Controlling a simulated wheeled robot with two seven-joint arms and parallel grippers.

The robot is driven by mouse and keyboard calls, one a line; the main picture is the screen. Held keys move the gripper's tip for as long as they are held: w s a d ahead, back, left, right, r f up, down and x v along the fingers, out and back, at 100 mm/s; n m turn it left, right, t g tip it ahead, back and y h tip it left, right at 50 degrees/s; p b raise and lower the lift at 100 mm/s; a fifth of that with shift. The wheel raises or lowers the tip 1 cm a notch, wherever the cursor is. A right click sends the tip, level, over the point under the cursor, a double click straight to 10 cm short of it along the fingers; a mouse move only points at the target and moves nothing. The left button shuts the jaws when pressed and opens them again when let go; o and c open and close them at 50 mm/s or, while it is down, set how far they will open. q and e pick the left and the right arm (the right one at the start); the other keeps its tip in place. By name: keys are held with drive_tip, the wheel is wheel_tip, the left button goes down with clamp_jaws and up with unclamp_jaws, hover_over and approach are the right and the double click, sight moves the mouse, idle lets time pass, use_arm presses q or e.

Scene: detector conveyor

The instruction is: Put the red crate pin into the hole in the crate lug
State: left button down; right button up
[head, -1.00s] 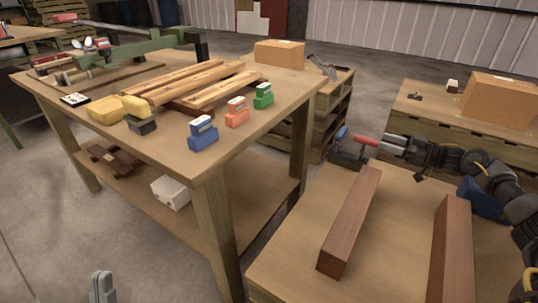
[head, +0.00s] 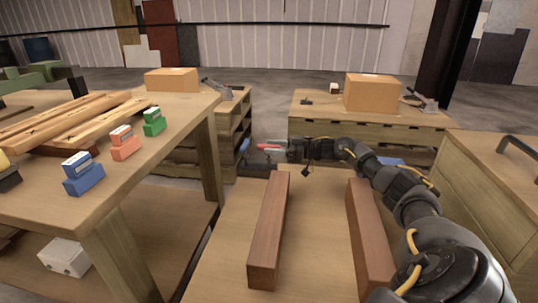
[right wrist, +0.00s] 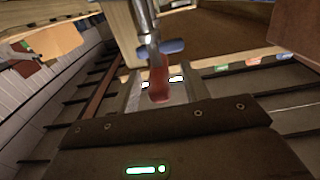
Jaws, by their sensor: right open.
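A red handle-like piece (head: 268,146), probably the crate pin, shows at the far edge of the near wooden surface in the head view. My right gripper (head: 281,148) is at its right end. In the right wrist view the red piece (right wrist: 159,80) lies between the open fingers of my right gripper (right wrist: 160,92), not clamped. A metal rod (right wrist: 147,25) and a blue piece (right wrist: 172,46) are just beyond it. The blue piece also shows left of the red one in the head view (head: 244,146). I cannot make out the lug or its hole. My left gripper is out of view.
Two long brown beams (head: 269,230) (head: 369,240) lie on the near wooden surface (head: 315,240), with bare wood between them. A workbench (head: 120,195) with planks and blue, orange and green blocks stands left. A cardboard box (head: 372,92) sits on the bench behind.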

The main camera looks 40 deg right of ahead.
drive_tip(key=shift+x, duration=0.9)
drive_tip(key=shift+c, duration=0.2)
clamp_jaws()
drive_tip(key=shift+r, duration=0.15)
